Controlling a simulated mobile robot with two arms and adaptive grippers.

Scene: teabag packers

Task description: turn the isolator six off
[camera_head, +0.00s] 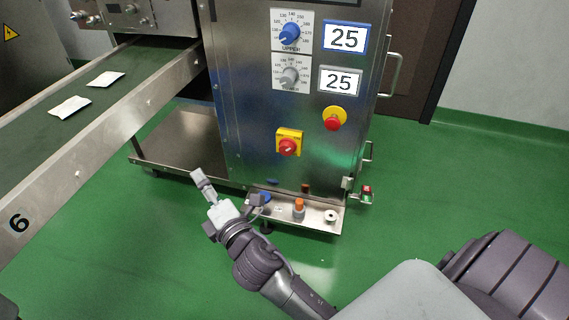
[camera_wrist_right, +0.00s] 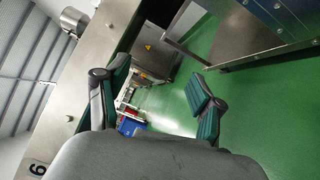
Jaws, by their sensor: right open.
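The isolator is a red rotary knob on a yellow square plate (camera_head: 289,143), on the front of the steel cabinet (camera_head: 245,110). A small light mark shows on the knob, but its exact setting is too small to read. The number 6 (camera_head: 18,222) is on the conveyor's side rail. My right gripper (camera_head: 203,185) is in front of the cabinet, left of and lower than the isolator, and apart from it. In the right wrist view the gripper (camera_wrist_right: 155,100) is open with nothing between its fingers. My left gripper is not in view.
A red emergency button on yellow (camera_head: 334,119) sits right of the isolator. Blue (camera_head: 290,34) and grey (camera_head: 289,76) dials and two displays reading 25 are above. A low steel ledge (camera_head: 320,216) with small fittings juts out below. The conveyor (camera_head: 110,100) carries two white packets.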

